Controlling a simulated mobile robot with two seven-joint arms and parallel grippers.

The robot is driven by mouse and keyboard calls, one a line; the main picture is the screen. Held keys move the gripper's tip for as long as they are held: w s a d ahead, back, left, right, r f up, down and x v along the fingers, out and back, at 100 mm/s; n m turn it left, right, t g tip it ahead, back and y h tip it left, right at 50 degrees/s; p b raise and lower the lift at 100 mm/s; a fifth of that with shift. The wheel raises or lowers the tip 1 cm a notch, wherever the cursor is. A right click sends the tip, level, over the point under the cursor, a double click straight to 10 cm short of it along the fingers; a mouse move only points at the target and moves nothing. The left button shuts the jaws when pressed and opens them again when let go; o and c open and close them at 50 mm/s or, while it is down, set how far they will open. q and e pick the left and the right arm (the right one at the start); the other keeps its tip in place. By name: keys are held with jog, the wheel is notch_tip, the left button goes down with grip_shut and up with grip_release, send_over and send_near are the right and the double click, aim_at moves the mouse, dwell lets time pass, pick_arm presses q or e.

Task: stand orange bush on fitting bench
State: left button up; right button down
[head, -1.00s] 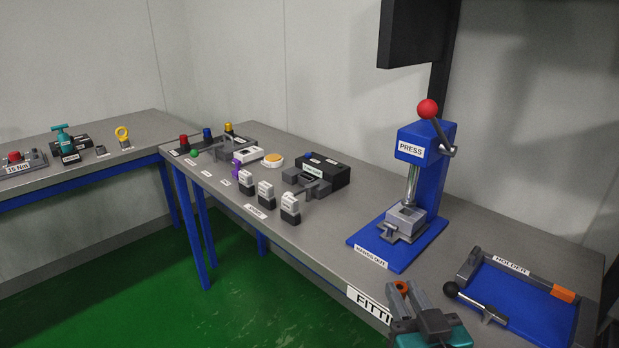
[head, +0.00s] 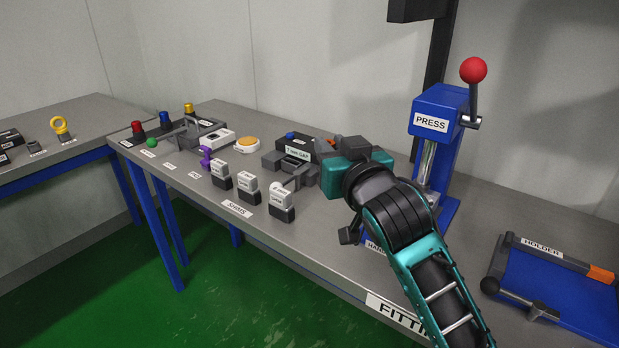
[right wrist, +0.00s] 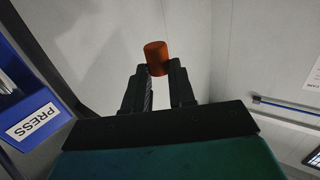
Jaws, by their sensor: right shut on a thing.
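The orange bush (right wrist: 157,57) is a short cylinder between the fingertips of my right gripper (right wrist: 160,75) in the right wrist view. That gripper is shut on it, with walls behind. In the head view my right gripper (head: 335,150) is in front of the black box on the fitting bench (head: 322,240), and only a sliver of orange shows by its fingers. The wrist view suggests the bush is held clear of the bench top. My left gripper is not in view.
The blue holder tray (head: 565,285) lies at the far right. Several labelled shim blocks (head: 248,187) stand along the front edge. Bare bench top lies between the press and the holder.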

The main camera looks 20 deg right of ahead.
notch_tip(320, 180, up, 2)
jog(key=b, duration=0.4)
send_over(327, 240)
notch_tip(327, 240, down, 13)
jog(key=shift+f, duration=0.65)
notch_tip(327, 240, down, 5)
jog(key=shift+f+b, duration=0.2)
jog(key=shift+b, duration=0.95)
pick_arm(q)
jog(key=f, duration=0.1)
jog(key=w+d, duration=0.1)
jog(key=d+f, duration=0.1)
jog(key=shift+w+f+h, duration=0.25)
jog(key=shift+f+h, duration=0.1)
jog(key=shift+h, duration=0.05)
